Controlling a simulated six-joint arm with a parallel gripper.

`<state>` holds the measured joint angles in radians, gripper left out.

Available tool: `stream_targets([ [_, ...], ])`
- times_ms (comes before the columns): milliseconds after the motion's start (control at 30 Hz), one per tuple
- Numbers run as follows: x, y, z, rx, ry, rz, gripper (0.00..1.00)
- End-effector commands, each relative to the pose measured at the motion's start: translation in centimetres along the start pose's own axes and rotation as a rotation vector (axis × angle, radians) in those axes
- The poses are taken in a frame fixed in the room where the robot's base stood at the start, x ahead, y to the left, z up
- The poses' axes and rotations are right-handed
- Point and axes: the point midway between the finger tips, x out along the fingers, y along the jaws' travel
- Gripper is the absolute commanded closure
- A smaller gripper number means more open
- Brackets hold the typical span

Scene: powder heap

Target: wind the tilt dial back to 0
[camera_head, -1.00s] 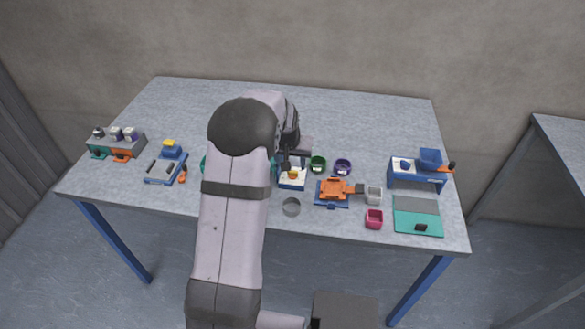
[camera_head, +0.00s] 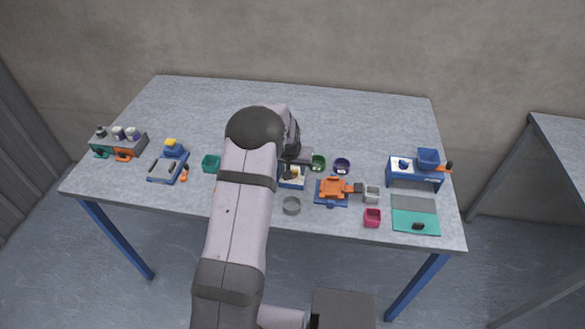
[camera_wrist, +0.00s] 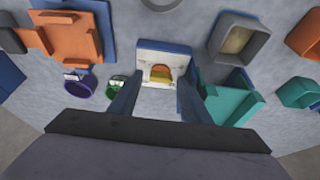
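A small white-faced unit with a blue base (camera_head: 292,182) stands mid-table, partly covered by my arm in the head view. In the wrist view its white face (camera_wrist: 147,57) shows an orange and yellow rounded mark (camera_wrist: 161,73). Whether this is the tilt dial, and what it reads, is too small to tell. My gripper (camera_wrist: 160,88) is open, its two dark blue fingers apart, with the white unit seen between and beyond them. Nothing shows held. In the head view the gripper (camera_head: 290,170) is just over this unit, fingertips mostly hidden.
A green cup (camera_head: 318,163) and a purple cup (camera_head: 342,165) stand close right of the unit. An orange device (camera_head: 333,187), a grey cup (camera_head: 371,194) and a pink cup (camera_head: 373,217) are farther right. A grey ring (camera_head: 291,206) lies in front. The back of the table is clear.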

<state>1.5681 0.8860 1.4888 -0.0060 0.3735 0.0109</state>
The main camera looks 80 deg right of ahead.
Motion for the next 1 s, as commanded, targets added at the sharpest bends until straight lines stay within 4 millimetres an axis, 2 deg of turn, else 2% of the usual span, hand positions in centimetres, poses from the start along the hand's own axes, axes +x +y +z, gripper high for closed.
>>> stream_targets([
  [33, -0.01, 0.0, 0.0, 0.0, 0.0, 0.0, 0.7],
  [133, -0.02, 0.0, 0.01, 0.0, 0.0, 0.0, 0.94],
  [567, 0.1, 0.11, 0.08, -0.047, -0.001, -0.02, 0.94],
  [1000, 0.55, 0.36, 0.12, -0.276, 0.002, -0.116, 0.94],
])
